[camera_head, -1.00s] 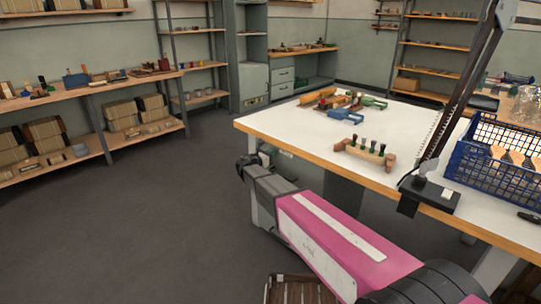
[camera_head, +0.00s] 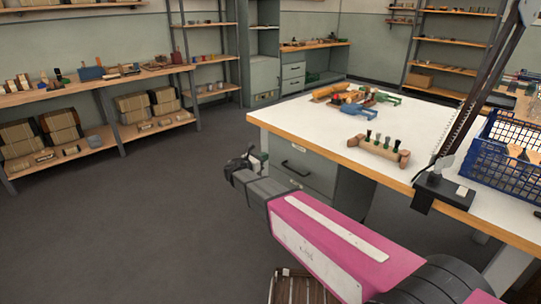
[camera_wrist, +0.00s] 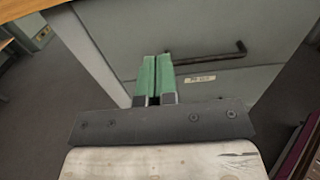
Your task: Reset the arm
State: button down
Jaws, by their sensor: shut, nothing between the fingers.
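My gripper (camera_wrist: 156,78) shows in the wrist view with its two green fingers close together and nothing held between them. Past the fingers in that view are a grey drawer front (camera_wrist: 255,80) and its dark bar handle (camera_wrist: 210,58). In the head view my arm stretches forward from the lower right, with my gripper (camera_head: 245,160) at its far end, left of the workbench and below its top. The fingers are small and partly hidden there.
The white-topped workbench (camera_head: 310,125) has a wooden edge close to my arm. On it are a wooden block with upright tools (camera_head: 379,150), a blue clamp (camera_head: 361,109) and a blue crate (camera_head: 500,170). Shelves (camera_head: 100,83) line the left wall.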

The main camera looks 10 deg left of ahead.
jog(key=s+d+f+m+g+y, duration=0.1)
jog(key=s+d+f+m+g, duration=0.25)
jog(key=d, duration=0.45)
jog(key=s+d+f+m+g+y, duration=0.1)
jog(key=s+d+f+m+g, duration=0.1)
jog(key=d+m, duration=0.4)
jog(key=s+d+f+m+g+y, duration=0.1)
jog(key=s+d+f+m+g, duration=0.2)
jog(key=d, duration=0.6)
jog(key=s+d+f+m+g+y, duration=0.1)
jog(key=s+d+m+g+y, duration=0.1)
jog(key=s+d+m+y, duration=0.2)
jog(key=s+d+f+m+g+y, duration=0.2)
jog(key=s+d+m, duration=0.4)
jog(key=s+m, duration=0.5)
jog(key=g+y, duration=0.1)
jog(key=y, duration=0.1)
jog(key=shift+s+d+f+y, duration=0.15)
jog(key=shift+d+f+y, duration=0.05)
jog(key=shift+d+y, duration=0.2)
jog(key=shift+r, duration=0.1)
